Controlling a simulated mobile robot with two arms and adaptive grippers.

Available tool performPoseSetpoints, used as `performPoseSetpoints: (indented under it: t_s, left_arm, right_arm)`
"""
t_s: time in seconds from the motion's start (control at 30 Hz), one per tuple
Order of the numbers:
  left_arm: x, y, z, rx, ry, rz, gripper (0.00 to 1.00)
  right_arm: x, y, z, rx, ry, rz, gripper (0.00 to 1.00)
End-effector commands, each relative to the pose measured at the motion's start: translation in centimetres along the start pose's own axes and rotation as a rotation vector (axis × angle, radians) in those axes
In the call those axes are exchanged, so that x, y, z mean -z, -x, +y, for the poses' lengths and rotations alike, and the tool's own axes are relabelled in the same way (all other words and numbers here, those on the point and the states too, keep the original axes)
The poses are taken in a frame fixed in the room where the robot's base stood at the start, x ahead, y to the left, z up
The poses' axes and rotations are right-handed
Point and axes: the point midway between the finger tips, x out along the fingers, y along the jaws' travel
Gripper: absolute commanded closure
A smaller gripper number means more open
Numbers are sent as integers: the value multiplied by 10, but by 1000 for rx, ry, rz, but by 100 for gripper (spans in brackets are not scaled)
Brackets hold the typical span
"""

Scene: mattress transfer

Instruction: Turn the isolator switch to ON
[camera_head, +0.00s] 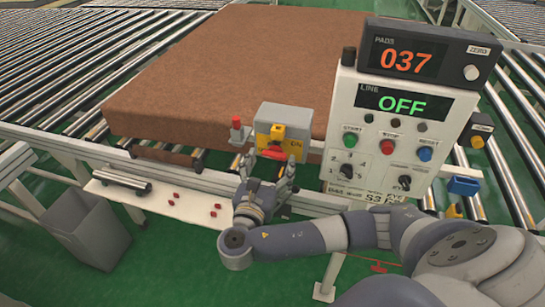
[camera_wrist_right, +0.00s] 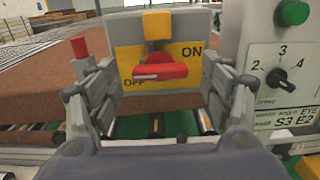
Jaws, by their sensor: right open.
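The isolator switch (camera_head: 290,117) is a grey box with a yellow face on the conveyor's front rail. Its red handle (camera_wrist_right: 160,68) lies roughly level in the right wrist view, between an OFF label at lower left and an ON label at upper right. A yellow block (camera_wrist_right: 157,25) sits above the handle. My right gripper (camera_head: 268,172) is open just in front of the switch. In the right wrist view its fingers (camera_wrist_right: 160,97) stand wide on both sides of the handle, apparently not touching it. My left gripper is out of view.
A control panel (camera_head: 380,125) right of the switch reads LINE OFF, with a display (camera_head: 420,52) above showing 037. A red knob (camera_head: 237,128) stands left of the switch. A brown mattress (camera_head: 230,65) lies behind. A shelf (camera_head: 160,200) with small red parts and a bin (camera_head: 85,230) are at left.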

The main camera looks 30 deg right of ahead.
Motion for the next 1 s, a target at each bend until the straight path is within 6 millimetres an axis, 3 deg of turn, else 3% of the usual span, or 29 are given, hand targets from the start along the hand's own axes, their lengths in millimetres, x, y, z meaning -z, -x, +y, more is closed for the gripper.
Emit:
performPoseSetpoints:
  t_s: [0.2, 0.47, 0.5, 0.7, 1.0]
  left_arm:
    - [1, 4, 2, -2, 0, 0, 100]
    - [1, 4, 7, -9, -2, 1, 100]
    - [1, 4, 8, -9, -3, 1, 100]
    - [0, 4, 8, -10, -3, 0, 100]
    - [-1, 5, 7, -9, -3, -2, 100]
  right_arm:
    - [0, -18, 0, 0, 2, 0, 27]
    - [0, -19, 0, 0, 1, 1, 27]
    - [0, -19, 0, 0, 1, 1, 29]
    - [0, -19, 0, 0, 1, 1, 71]
    - [0, -19, 0, 0, -18, 1, 71]
